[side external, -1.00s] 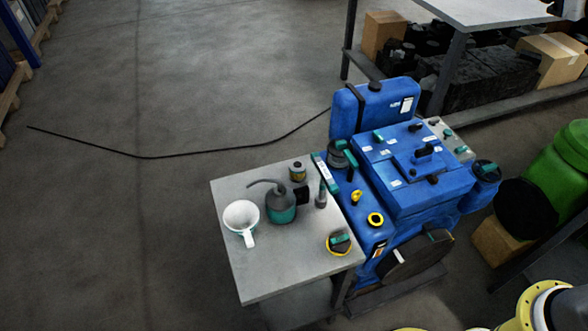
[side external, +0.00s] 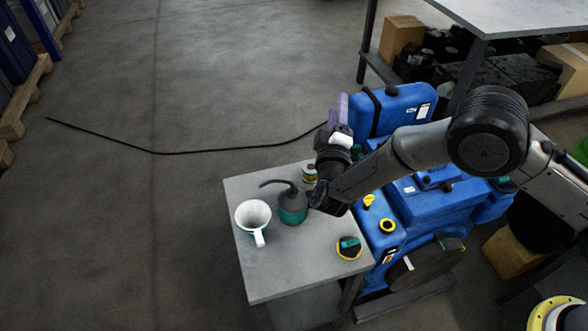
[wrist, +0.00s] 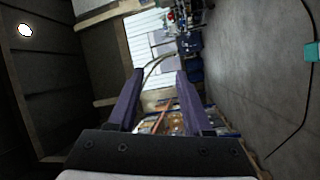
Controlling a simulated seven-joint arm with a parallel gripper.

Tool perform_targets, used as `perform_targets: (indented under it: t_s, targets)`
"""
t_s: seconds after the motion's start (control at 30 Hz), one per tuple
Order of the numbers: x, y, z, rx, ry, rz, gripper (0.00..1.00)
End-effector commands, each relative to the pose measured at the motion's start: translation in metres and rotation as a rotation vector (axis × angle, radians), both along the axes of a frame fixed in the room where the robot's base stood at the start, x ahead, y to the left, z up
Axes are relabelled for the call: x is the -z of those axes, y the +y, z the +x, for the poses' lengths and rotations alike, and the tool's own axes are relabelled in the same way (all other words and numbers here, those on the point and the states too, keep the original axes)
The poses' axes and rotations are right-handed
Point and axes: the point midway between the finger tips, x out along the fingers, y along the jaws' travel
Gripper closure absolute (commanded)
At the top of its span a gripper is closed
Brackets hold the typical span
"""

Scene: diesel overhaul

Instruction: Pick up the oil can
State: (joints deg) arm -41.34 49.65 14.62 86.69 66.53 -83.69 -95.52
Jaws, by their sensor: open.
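The oil can (side external: 292,205) is dark grey and teal with a curved spout pointing left. It stands upright on the small grey table (side external: 275,275). My gripper (side external: 338,112) has purple fingers and is raised beyond and to the right of the can, over the engine side, pointing away from the can. In the wrist view, its two fingers (wrist: 159,90) are apart with nothing held between them. The can is not seen in the wrist view. My arm's wrist covers the area just right of the can.
A white funnel-like jug (side external: 253,216) stands left of the can. A small tin (side external: 309,173) stands behind it, and a yellow-rimmed cap (side external: 349,247) lies front right. The blue engine (side external: 433,210) borders the table on the right. A black cable (side external: 190,152) lies on the floor.

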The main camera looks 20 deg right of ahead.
Motion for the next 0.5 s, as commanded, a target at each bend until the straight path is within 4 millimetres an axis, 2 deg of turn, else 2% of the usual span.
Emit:
perform_targets:
  t_s: [0.03, 0.1, 0.2, 0.3, 0.4, 0.5]
  targets:
    - [0.036, 0.016, -0.013, -0.007, 0.028, -0.05, 0.5]
    - [0.078, 0.032, -0.031, -0.017, 0.056, -0.106, 0.5]
    - [0.138, 0.051, -0.059, -0.054, 0.109, -0.173, 0.5]
    - [0.188, 0.064, -0.086, -0.105, 0.159, -0.236, 0.5]
    - [0.222, 0.071, -0.108, -0.149, 0.195, -0.291, 0.5]
    - [0.238, 0.077, -0.121, -0.18, 0.212, -0.319, 0.5]
